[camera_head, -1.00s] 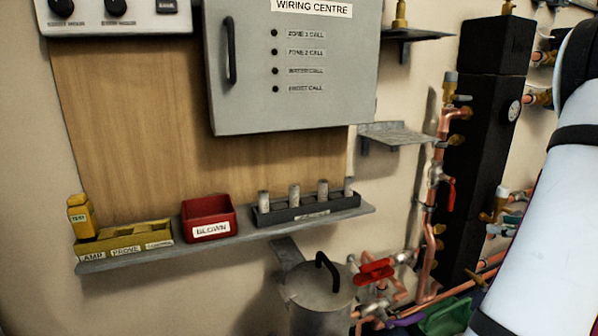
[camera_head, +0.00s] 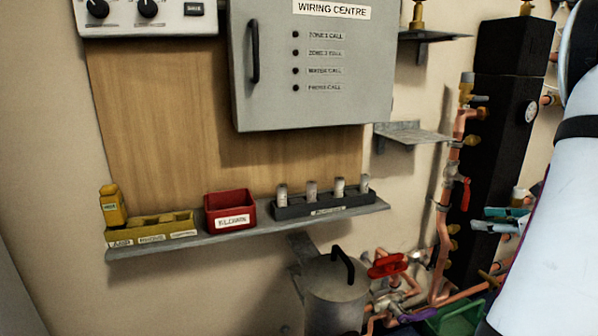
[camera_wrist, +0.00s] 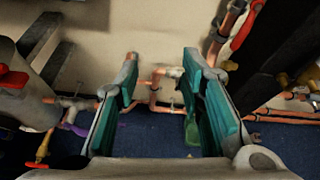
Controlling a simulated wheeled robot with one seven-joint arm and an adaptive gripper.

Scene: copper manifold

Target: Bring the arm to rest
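My gripper (camera_wrist: 160,95) shows in the wrist view with its two teal-padded fingers wide apart and nothing between them. Beyond the fingers are copper pipes low on the wall and a dark blue floor. In the head view, the teal fingertips of my gripper (camera_head: 505,220) show at the right, in front of the pipework beside the black column. My white arm stands at the right edge and hides part of the wall there.
A shelf (camera_head: 250,226) carries a yellow tray (camera_head: 150,232), a red bin (camera_head: 229,212) and a dark rack (camera_head: 320,206) of grey cylinders. The wiring centre box (camera_head: 310,85) hangs above. A lidded grey vessel (camera_head: 335,290), a red valve handle (camera_head: 387,265) and a black column (camera_head: 490,150) stand nearby.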

